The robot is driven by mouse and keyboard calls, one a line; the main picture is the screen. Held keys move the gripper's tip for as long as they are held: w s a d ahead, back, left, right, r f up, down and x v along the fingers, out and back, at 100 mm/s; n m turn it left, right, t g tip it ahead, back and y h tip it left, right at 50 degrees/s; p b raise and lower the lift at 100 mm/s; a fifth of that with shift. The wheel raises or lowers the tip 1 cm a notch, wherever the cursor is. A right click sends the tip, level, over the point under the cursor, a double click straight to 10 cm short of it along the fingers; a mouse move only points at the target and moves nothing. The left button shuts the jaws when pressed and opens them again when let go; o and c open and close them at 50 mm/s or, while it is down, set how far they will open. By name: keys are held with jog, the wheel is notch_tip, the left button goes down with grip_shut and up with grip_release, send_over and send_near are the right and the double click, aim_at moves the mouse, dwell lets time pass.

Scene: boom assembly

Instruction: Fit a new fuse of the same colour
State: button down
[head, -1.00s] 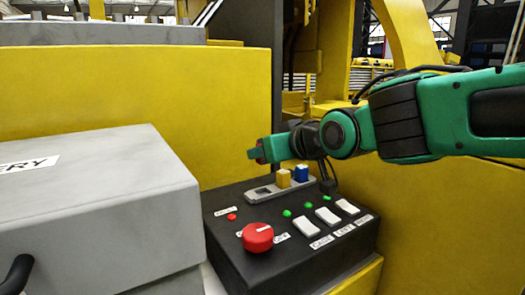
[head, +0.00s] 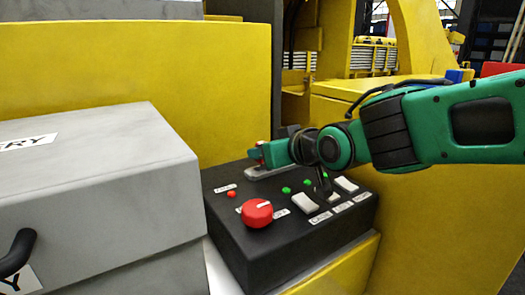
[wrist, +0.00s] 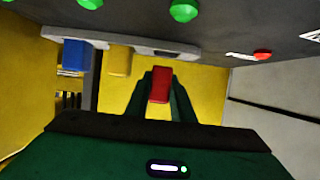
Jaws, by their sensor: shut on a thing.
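My gripper (wrist: 160,88) is shut on a red fuse (wrist: 160,85), which shows between the fingertips in the wrist view. The fuse shows only as a sliver of red by my gripper (head: 256,154) in the head view. The grey fuse holder (head: 266,172) sits at the back of the black control box. It also shows in the wrist view (wrist: 182,50), with a blue fuse (wrist: 76,56) and a yellow fuse (wrist: 119,60) seated. A dark slot in it is empty near the red fuse. I cannot tell whether the red fuse touches the holder.
The black box (head: 235,238) carries a red knob (head: 257,213), white switches, green lights and a red light (head: 231,194). A large grey battery case (head: 95,215) stands at the left. Yellow machine panels (head: 120,75) rise behind.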

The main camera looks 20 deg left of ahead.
jog(key=shift+s+f, duration=0.15)
jog(key=shift+f, duration=0.75)
jog(key=shift+s+f, duration=0.1)
jog(key=shift+f, duration=0.8)
dwell(1.9)
jog(key=shift+r, duration=0.4)
jog(key=shift+w+r, duration=0.1)
jog(key=shift+r, duration=0.2)
jog(key=shift+f, duration=0.25)
dwell(1.8)
jog(key=shift+r, duration=0.35)
jog(key=shift+r, duration=0.15)
dwell(0.4)
jog(key=shift+f, duration=0.4)
